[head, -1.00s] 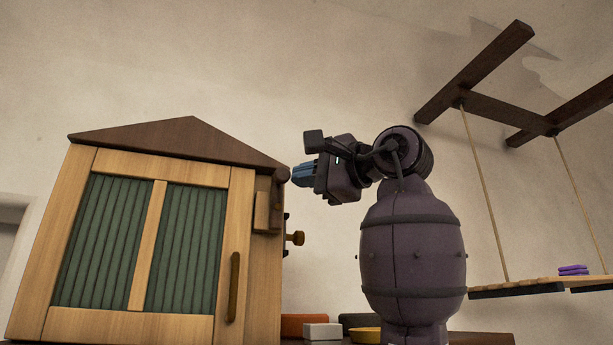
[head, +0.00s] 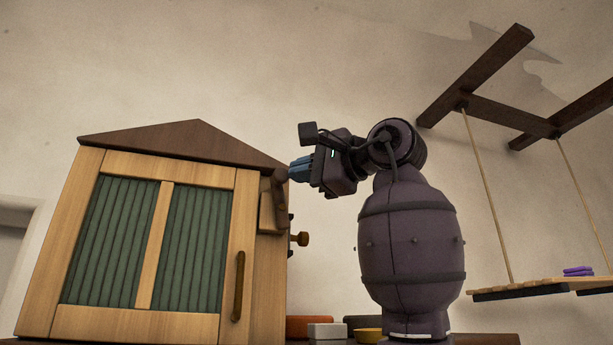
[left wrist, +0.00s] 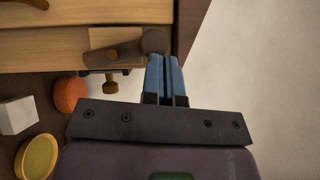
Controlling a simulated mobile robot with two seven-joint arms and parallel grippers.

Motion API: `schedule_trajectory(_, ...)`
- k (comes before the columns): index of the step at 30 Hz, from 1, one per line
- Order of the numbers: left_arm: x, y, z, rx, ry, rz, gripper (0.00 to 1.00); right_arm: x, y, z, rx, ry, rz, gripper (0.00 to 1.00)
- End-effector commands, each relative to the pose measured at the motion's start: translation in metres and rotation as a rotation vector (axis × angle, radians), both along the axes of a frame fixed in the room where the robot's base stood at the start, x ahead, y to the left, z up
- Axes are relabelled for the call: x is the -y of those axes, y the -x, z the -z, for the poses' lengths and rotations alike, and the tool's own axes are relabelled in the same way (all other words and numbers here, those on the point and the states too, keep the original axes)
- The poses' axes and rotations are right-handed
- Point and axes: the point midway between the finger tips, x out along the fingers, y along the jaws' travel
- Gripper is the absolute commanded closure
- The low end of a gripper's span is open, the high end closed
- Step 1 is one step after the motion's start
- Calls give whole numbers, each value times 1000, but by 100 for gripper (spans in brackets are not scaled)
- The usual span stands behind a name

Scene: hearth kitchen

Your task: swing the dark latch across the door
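The wooden cabinet's door (head: 227,225) has green ribbed panels and looks closed. The dark latch (head: 281,193) hangs at the door's upper right edge, under the roof. In the left wrist view the latch (left wrist: 118,54) lies along a pale wood block, with a round dark end. My left gripper (head: 292,168) has blue fingers pointing left at the latch's upper end. In the left wrist view its fingers (left wrist: 164,62) are together with nothing visible between them, right beside the round end. Whether they touch it I cannot tell. My right gripper is out of view.
A brass knob (head: 301,239) sticks out from the cabinet's right side. A white block (head: 327,331), an orange-red object (head: 308,323) and a yellow dish (head: 368,335) stand low beside it. A hanging shelf (head: 540,288) is at the right. Wall space above is clear.

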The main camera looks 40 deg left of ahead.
Motion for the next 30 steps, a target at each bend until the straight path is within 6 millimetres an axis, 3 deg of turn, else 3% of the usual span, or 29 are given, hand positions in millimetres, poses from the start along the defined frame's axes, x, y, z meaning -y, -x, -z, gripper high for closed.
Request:
schedule_trajectory(15, -12, 23, -3, 1, 0, 0, 100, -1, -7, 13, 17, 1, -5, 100)
schedule_trajectory(25, -20, 38, 0, 0, 0, 0, 100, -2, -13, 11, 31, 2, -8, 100)
schedule_trajectory(30, -23, 45, 3, 125, 66, 0, 100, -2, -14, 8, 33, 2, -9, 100)
